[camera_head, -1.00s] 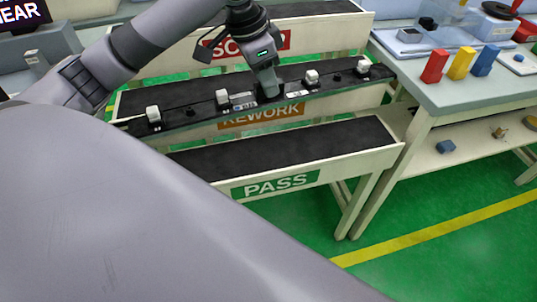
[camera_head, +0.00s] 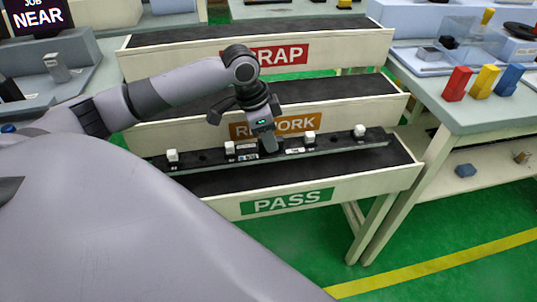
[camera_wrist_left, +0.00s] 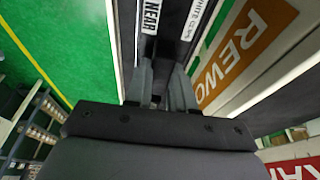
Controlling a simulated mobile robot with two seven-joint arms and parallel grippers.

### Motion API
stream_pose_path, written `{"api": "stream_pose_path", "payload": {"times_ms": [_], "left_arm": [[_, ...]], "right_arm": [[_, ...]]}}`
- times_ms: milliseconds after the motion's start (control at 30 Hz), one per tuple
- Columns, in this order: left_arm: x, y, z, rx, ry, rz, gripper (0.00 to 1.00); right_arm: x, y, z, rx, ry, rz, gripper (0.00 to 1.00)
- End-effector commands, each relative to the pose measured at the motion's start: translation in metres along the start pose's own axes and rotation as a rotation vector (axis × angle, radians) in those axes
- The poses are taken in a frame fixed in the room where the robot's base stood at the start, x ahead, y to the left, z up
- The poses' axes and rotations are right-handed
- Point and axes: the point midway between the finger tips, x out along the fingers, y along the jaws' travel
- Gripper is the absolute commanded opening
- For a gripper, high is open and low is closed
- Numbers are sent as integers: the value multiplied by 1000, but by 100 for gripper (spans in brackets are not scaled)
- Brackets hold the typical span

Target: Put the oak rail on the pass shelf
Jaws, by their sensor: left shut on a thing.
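The rail (camera_head: 340,145) is a long dark bar with several white clips and small labels along its top. My left gripper (camera_head: 266,146) is shut on it near its middle, from above. The rail hangs level over the back part of the pass shelf (camera_head: 385,181), which has a dark bed and a green PASS label; I cannot tell if they touch. My right gripper is not in view.
The rework shelf (camera_head: 385,107) is just behind the rail, and the scrap shelf (camera_head: 375,48) stands behind that. A bench (camera_head: 440,90) with red, yellow and blue blocks stands close at the right. A screen (camera_head: 38,17) reads NEAR at the far left.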

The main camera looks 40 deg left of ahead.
Motion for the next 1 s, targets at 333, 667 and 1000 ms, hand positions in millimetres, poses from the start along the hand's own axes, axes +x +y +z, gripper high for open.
{"api": "stream_pose_path", "payload": {"times_ms": [333, 667, 1000], "left_arm": [[51, 0, 14, -2, -1, 1, 0], [54, 0, 15, 0, 1, 0, 0], [56, 1, 16, -1, -1, 1, 49]], "right_arm": [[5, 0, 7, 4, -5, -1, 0], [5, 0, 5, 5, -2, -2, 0], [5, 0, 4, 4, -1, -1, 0]]}}
